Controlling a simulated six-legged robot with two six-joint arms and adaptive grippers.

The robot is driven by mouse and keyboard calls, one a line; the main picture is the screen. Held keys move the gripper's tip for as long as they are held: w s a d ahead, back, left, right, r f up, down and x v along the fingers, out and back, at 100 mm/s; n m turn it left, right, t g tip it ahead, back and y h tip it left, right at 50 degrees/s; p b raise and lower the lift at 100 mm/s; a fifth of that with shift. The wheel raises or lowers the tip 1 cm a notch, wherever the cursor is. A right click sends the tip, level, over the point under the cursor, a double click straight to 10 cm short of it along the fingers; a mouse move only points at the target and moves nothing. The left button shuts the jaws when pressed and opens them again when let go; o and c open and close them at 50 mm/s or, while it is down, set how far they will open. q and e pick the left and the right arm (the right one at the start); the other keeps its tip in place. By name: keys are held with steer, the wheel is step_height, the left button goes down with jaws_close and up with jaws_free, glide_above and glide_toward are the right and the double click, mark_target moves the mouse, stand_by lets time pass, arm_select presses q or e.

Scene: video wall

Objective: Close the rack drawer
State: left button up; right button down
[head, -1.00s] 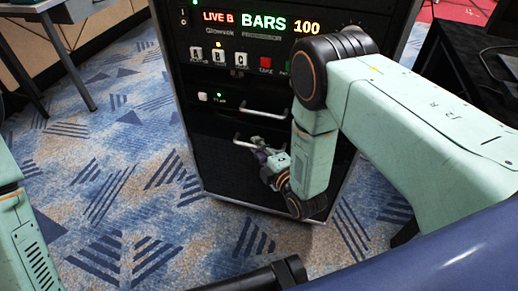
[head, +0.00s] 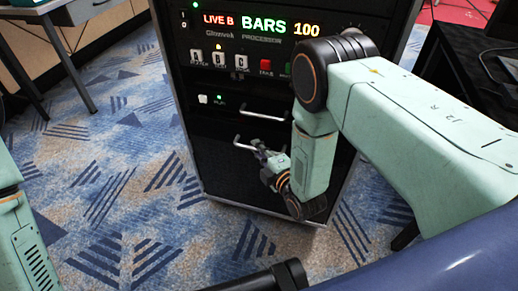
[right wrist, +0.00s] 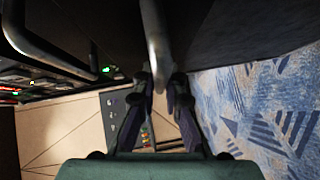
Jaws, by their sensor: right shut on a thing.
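The rack (head: 262,60) stands ahead with a lit front panel. Two grey bar handles show low on its black front, an upper one (head: 262,113) and a lower one (head: 240,146). My right gripper (head: 263,154) is at the lower handle, shut on its bar. In the right wrist view the bar (right wrist: 157,40) runs down between the two fingers (right wrist: 158,88). The drawer front (head: 225,158) is dark, and I cannot tell how far it stands out. My left gripper is out of view; only part of the left arm shows at the left edge.
The upper handle (right wrist: 45,50) is close beside the gripper in the right wrist view. Patterned carpet (head: 110,150) lies clear left of the rack. A table (head: 50,20) stands at the back left, and a dark desk (head: 470,75) is at the right.

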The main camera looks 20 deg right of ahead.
mark_target(265, 140)
steer(key=w+d, duration=0.1)
steer(key=w+d+b, duration=0.1)
steer(key=w, duration=0.1)
steer(key=shift+w+d, duration=0.2)
steer(key=shift+r, duration=0.15)
steer(key=c, duration=1.7)
jaws_free()
steer(key=shift+w+d, duration=0.1)
steer(key=v, duration=1.2)
